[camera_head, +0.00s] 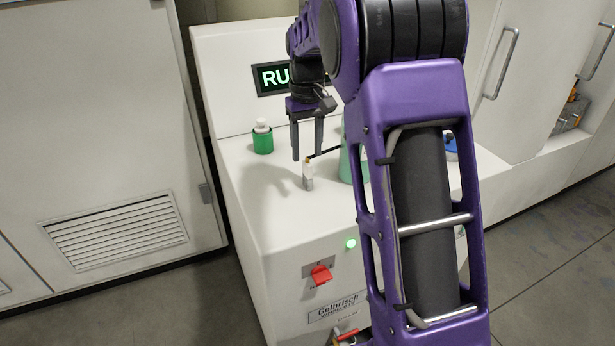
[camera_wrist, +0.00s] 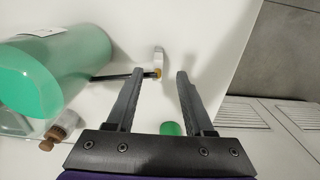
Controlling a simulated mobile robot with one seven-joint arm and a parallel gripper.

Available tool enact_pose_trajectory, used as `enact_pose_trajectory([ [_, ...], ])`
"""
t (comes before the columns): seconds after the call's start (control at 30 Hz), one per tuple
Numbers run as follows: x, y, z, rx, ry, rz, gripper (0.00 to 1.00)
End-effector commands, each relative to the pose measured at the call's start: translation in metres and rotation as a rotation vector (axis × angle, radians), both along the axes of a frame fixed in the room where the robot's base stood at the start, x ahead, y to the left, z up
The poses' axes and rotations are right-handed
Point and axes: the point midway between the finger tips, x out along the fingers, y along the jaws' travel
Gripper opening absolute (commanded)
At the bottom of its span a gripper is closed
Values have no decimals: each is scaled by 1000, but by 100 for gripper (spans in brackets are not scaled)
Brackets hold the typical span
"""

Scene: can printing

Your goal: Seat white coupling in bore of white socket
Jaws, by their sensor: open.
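A small white upright piece (camera_head: 308,180) with a brass-coloured top stands on the white machine top. It also shows in the wrist view (camera_wrist: 158,56), just beyond my fingertips. A black tube runs from its top toward a green bottle. I cannot tell whether this piece is the white coupling, the white socket, or both together; no bore is visible. My gripper (camera_head: 308,155) is open and empty above the piece, fingers pointing down. In the wrist view, the piece lies between the lines of my two fingers (camera_wrist: 160,74), apart from them.
The large green bottle (camera_wrist: 50,85) stands close beside the piece, partly behind my arm in the head view. A green cup (camera_head: 263,143) with a white top stands at the back left. A red switch (camera_head: 320,274) is on the machine front. The machine top's left front is clear.

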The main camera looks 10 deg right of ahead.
Motion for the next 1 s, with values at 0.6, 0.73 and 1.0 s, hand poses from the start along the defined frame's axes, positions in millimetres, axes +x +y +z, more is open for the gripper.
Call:
enact_pose_trajectory([
  [0.6,4,-2,-55,0,-1,0,52],
  [0.73,4,-2,-54,0,-1,0,52],
  [1.0,4,-2,-54,0,-1,0,4],
])
